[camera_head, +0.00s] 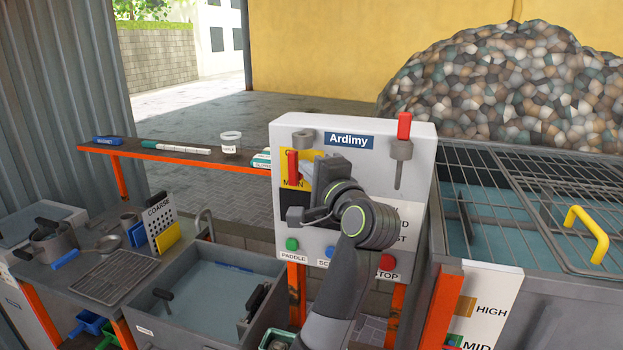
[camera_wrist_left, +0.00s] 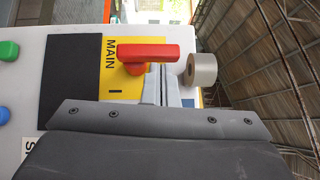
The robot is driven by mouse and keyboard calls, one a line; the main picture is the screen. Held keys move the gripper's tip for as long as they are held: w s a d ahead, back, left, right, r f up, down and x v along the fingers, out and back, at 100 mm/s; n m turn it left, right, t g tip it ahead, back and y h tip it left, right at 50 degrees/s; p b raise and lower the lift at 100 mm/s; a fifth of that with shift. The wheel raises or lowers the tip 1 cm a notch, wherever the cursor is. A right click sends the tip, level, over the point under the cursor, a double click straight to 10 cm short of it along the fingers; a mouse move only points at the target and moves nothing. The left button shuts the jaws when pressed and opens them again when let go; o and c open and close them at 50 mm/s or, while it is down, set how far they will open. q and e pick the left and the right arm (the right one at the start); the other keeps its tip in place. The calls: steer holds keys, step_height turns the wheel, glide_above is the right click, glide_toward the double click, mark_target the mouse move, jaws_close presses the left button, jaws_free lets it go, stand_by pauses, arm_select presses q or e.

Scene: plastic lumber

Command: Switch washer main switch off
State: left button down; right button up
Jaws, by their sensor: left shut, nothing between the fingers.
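The washer main switch (camera_head: 293,165) is a red lever on a yellow plate marked MAIN, on the white Ardimy panel (camera_head: 400,180). The lever stands upright in the head view. In the left wrist view the red lever (camera_wrist_left: 150,53) lies across the picture, over the yellow plate (camera_wrist_left: 118,82) with its MAIN and I marks. My left gripper (camera_head: 314,170) is shut and empty, just to the right of the lever in the head view. Its fingertips (camera_wrist_left: 160,72) are close to the lever in the wrist view; I cannot tell whether they touch. My right gripper is not in view.
A grey knob (camera_wrist_left: 201,70) is beside the fingers. A second red handle (camera_head: 404,126) is at the panel's upper right. Green (camera_head: 292,244), blue (camera_head: 330,252) and red (camera_head: 387,262) buttons line the lower panel. A meshed tank (camera_head: 490,210) stands right, a sink (camera_head: 205,290) left.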

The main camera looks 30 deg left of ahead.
arm_select(q)
steer(key=shift+a+r, duration=0.2)
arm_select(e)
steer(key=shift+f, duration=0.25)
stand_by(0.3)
arm_select(q)
steer(key=shift+d, duration=0.1)
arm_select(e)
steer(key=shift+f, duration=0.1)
